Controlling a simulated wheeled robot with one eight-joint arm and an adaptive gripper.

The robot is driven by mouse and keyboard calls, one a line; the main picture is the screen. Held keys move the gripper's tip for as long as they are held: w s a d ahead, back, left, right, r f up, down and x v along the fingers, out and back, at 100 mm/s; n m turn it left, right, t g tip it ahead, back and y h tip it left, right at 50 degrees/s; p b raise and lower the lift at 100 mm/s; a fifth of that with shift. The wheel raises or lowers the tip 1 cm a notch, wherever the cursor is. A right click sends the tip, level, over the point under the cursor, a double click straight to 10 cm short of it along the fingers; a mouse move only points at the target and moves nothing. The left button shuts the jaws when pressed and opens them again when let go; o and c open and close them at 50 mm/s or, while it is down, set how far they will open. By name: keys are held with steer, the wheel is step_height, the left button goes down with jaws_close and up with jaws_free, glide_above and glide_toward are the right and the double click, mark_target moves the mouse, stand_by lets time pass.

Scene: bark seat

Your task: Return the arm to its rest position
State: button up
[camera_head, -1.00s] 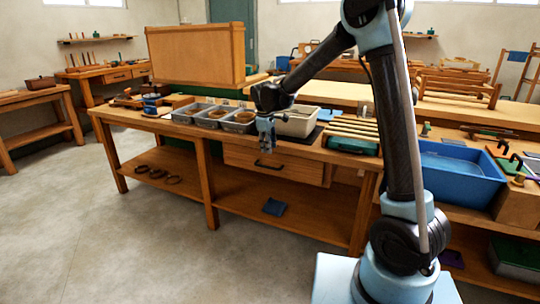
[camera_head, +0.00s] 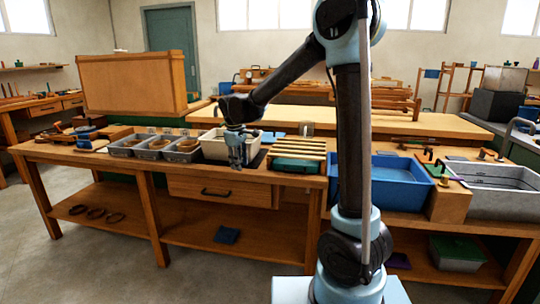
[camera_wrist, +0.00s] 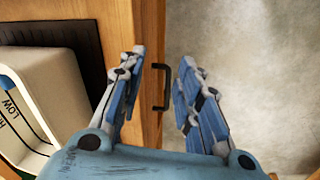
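My gripper (camera_head: 237,152) hangs at the front edge of the wooden workbench (camera_head: 220,186), in front of the white bin, in the head view. In the wrist view my gripper (camera_wrist: 158,88) has its two blue-padded fingers spread apart with nothing between them. Past the fingers show the drawer front, its dark handle (camera_wrist: 161,88) and the grey floor. My arm reaches up from its base at the lower right, bends at a high elbow and slopes down left to the gripper.
The white bin (camera_head: 212,146) stands close behind my gripper. Grey bins (camera_head: 153,150) stand to its left, wooden strips (camera_head: 300,147) to its right. A blue tub (camera_head: 400,185) stands right of my arm. The floor in front of the bench (camera_head: 110,270) is clear.

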steer(key=s+d+r+m, duration=0.1)
steer(key=s+d+m, duration=0.1)
steer(key=s+d, duration=0.35)
steer(key=s+d+r+m, duration=0.1)
steer(key=s+d+m, duration=0.15)
steer(key=d, duration=0.65)
steer(key=s+d+r+m, duration=0.1)
steer(key=s+d, duration=0.3)
steer(key=d, duration=0.4)
steer(key=s+d+f+m, duration=0.3)
steer(key=s+d+f, duration=0.2)
steer(key=s, duration=0.4)
steer(key=s+d+f+m, duration=0.4)
steer(key=s+d+f, duration=0.1)
steer(key=s, duration=0.4)
steer(key=shift+s+d, duration=0.2)
steer(key=shift+d, duration=0.55)
steer(key=shift+d+m, duration=0.1)
steer(key=shift+m, duration=0.15)
